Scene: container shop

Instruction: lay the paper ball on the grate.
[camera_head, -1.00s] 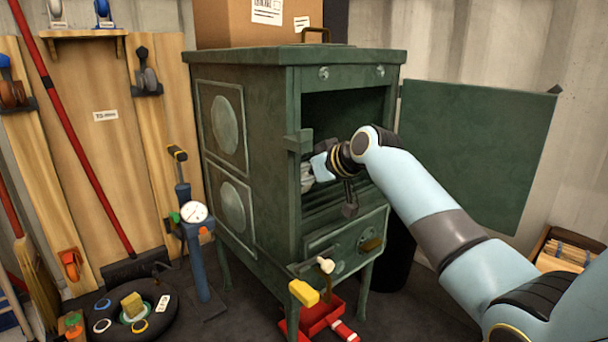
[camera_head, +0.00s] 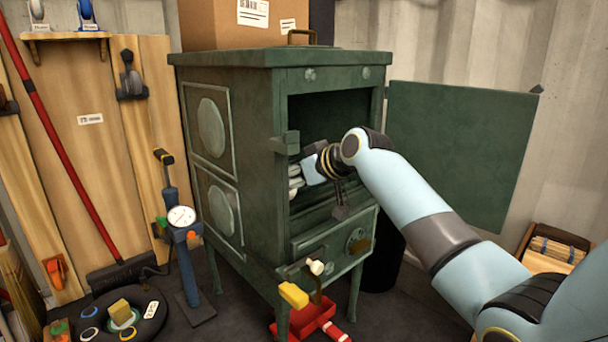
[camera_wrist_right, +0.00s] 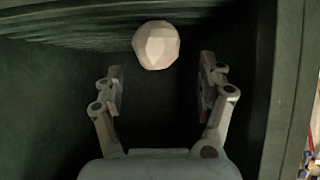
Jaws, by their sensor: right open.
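The paper ball (camera_wrist_right: 155,45) is white and faceted. In the right wrist view it sits beyond my right gripper (camera_wrist_right: 161,74), between the lines of its two fingers. The fingers are open and apart, and neither touches the ball. The grate (camera_wrist_right: 62,34) shows as dark parallel slats at the top; I cannot tell whether the ball rests on it. In the head view, my right gripper (camera_head: 296,178) is inside the open green stove (camera_head: 257,170), partly hidden by its front post. The ball cannot be told apart from the pale gripper there. My left gripper is not in view.
The stove's door (camera_head: 460,150) stands swung open to the right of the arm. The stove walls closely surround the gripper. A red tray (camera_head: 312,318) lies on the floor below. A gauge on a blue stand (camera_head: 181,217) stands left of the stove.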

